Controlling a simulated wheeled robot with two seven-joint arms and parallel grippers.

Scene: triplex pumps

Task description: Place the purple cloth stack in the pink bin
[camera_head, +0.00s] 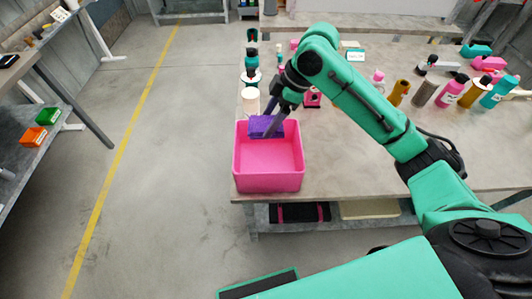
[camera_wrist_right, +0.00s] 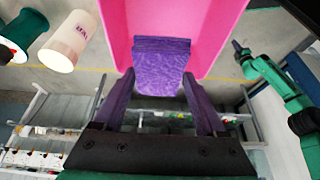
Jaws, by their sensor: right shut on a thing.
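The purple cloth stack (camera_head: 263,124) is at the far rim of the pink bin (camera_head: 268,182) in the head view. My right gripper (camera_head: 270,131) reaches it from above and is shut on it. In the right wrist view, the purple cloth stack (camera_wrist_right: 161,66) sits between the two fingers of the right gripper (camera_wrist_right: 158,84), with the pink bin (camera_wrist_right: 118,25) around and behind it. I cannot tell whether the cloth touches the bin. A green arm at the right of the wrist view appears to be my left one; its gripper (camera_wrist_right: 238,48) is too small to read.
The bin stands at the table's (camera_head: 340,150) near left corner. A white cup (camera_head: 250,100) and a dark green-capped bottle (camera_head: 251,64) stand just behind it. Several bottles, including a pink one (camera_head: 453,90), line the right side. The floor left of the table is clear.

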